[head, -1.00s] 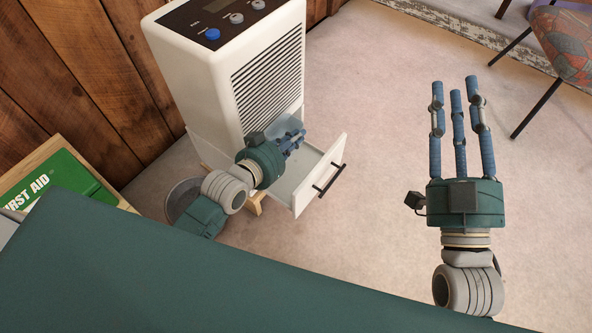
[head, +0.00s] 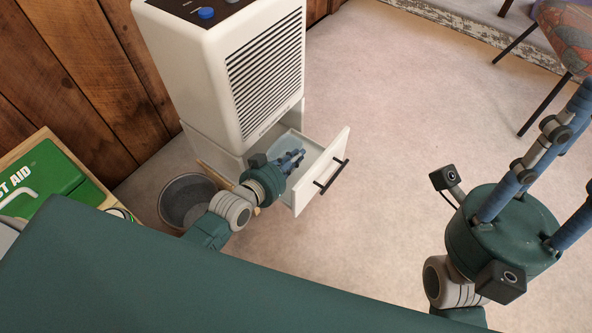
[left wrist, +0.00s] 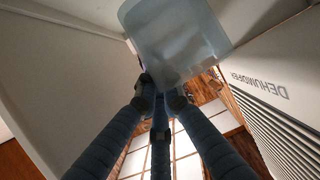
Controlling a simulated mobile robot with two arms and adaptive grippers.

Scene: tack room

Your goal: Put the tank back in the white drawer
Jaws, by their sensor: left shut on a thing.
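The tank (head: 287,142) is a pale blue, translucent container. In the head view it is in or just over the open white drawer (head: 323,175), partly behind my left fingers; I cannot tell whether it touches the drawer floor. My left gripper (head: 296,157) is shut on the tank at its near side. In the left wrist view the fingers (left wrist: 160,98) meet at the edge of the tank (left wrist: 175,35). My right gripper (head: 575,150) is raised at the right, empty, its fingers spread and partly out of frame.
The white dehumidifier (head: 215,70) stands above the drawer, its grille beside the opening. A dark round bin (head: 187,200) stands left of my left arm. A green first aid box (head: 45,180) is at the left. A chair (head: 565,35) is at upper right. Carpet between is clear.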

